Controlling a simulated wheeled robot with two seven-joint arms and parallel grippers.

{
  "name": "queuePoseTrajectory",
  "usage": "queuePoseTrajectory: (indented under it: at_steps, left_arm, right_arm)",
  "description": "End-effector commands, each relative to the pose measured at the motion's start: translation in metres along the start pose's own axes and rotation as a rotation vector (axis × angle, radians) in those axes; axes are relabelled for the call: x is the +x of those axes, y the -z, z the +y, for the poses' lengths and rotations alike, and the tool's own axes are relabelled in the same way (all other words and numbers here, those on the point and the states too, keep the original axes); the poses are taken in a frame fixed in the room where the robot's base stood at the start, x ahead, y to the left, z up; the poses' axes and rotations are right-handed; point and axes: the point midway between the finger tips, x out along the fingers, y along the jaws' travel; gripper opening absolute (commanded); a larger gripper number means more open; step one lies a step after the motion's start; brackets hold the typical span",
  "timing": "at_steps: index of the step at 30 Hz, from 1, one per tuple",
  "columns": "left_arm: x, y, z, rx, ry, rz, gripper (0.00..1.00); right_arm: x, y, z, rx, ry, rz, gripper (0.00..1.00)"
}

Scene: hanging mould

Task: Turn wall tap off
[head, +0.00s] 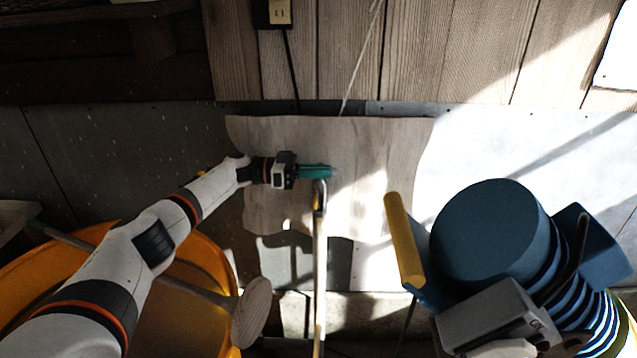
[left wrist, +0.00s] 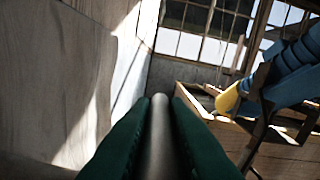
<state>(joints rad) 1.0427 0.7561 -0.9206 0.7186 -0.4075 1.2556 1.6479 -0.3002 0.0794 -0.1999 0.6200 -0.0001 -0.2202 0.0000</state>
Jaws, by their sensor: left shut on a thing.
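The wall tap shows in the head view as a slim upright pipe (head: 319,262) with a bent metal top, in front of the wall. My left gripper (head: 316,171) reaches in from the left, level with the top of the pipe. Its green fingers are shut on a round grey metal bar (left wrist: 160,135), which lies between them in the left wrist view. The fingers hide part of this bar, and the tap's valve cannot be made out. A grey and white housing (head: 490,322) at the lower right looks like part of my right arm; no right fingertips can be made out.
A large blue padded object (head: 490,235) with a yellow bar (head: 404,240) stands to the right. An orange rounded tub (head: 210,262) lies behind my left arm. A wrinkled sheet (head: 385,170) hangs on the wall behind the tap. A socket (head: 279,12) is above.

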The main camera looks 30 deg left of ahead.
Motion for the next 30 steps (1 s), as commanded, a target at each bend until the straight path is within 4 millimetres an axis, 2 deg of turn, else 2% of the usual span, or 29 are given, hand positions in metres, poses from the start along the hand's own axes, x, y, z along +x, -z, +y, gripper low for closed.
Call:
queuePoseTrajectory:
  at_steps: [3,15,16,20,30]
  left_arm:
    - [0.0008,0.0032,-0.0001,-0.003,0.015,0.006,0.0]
    - [0.0014,0.0023,-0.0011,-0.002,0.022,0.008,0.0]
    - [0.0014,0.0023,-0.0011,-0.002,0.023,0.008,0.17]
    - [0.0013,0.0019,-0.0009,-0.002,0.022,0.007,0.36]
    - [-0.004,0.0014,0.0002,0.0,0.018,0.005,0.36]
  right_arm:
    - [0.0054,0.0004,-0.0001,0.0,0.0,0.0,0.5]
    - [0.0053,0.0003,-0.0003,0.0,0.0,0.0,0.5]
    - [0.0053,0.0003,-0.0003,0.0,0.0,0.0,0.5]
    - [0.0053,0.0003,-0.0003,0.0,0.0,0.0,0.5]
    - [0.007,0.0004,-0.0004,0.0,0.001,-0.001,0.5]
